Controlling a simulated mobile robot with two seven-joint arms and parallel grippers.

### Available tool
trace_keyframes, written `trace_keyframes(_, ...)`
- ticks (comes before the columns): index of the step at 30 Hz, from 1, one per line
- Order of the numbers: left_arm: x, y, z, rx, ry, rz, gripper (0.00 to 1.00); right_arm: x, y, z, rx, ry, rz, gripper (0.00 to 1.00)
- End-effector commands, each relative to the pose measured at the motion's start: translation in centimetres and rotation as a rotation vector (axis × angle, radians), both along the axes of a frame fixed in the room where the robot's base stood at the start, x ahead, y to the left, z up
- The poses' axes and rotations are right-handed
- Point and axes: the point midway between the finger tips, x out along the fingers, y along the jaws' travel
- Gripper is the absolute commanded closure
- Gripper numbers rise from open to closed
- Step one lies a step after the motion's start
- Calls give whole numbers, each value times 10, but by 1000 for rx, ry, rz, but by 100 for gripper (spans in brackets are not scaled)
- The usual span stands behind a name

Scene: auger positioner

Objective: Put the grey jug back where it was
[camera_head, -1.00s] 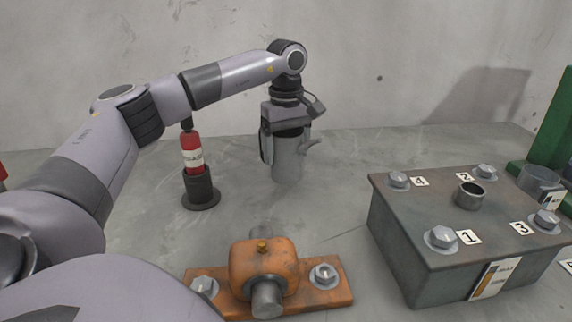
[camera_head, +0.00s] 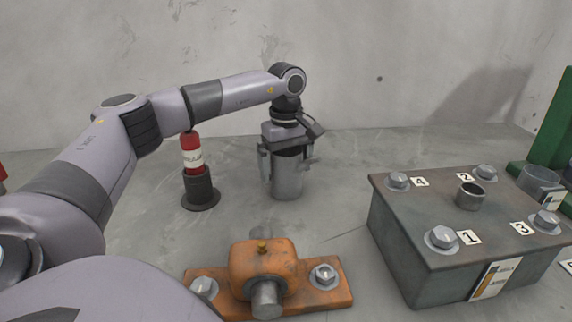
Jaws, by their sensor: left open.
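The grey jug (camera_head: 287,178) is a metallic cylinder standing upright on the grey surface, behind the orange bearing block. My left gripper (camera_head: 286,160) points straight down over it from above. Its jaws are open, with a finger on each side of the jug's upper part. Whether a finger touches the jug cannot be told. The jug's top is hidden by the gripper. Its spout or handle shows only slightly at the right. My right gripper is not in view.
A red grease tube (camera_head: 192,152) stands in a dark holder left of the jug. An orange bearing block (camera_head: 262,268) is in front. A grey box with numbered bolts (camera_head: 405,236) stands at the right. A green post (camera_head: 553,125) is at the far right.

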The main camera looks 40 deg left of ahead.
Motion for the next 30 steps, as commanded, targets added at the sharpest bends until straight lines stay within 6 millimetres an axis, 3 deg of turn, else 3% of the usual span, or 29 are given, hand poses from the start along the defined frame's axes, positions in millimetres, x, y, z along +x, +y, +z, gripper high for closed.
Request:
trace_keyframes(5, 1, 0, 18, -1, -3, 1, 0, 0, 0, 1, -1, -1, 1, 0)
trace_keyframes(18, 1, -1, 106, -1, -3, -1, 0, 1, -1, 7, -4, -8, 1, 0)
trace_keyframes(24, 0, -1, 122, 0, -1, 0, 0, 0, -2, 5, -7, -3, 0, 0)
trace_keyframes(30, 0, -1, 123, 0, 0, 0, 0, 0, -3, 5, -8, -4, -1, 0)
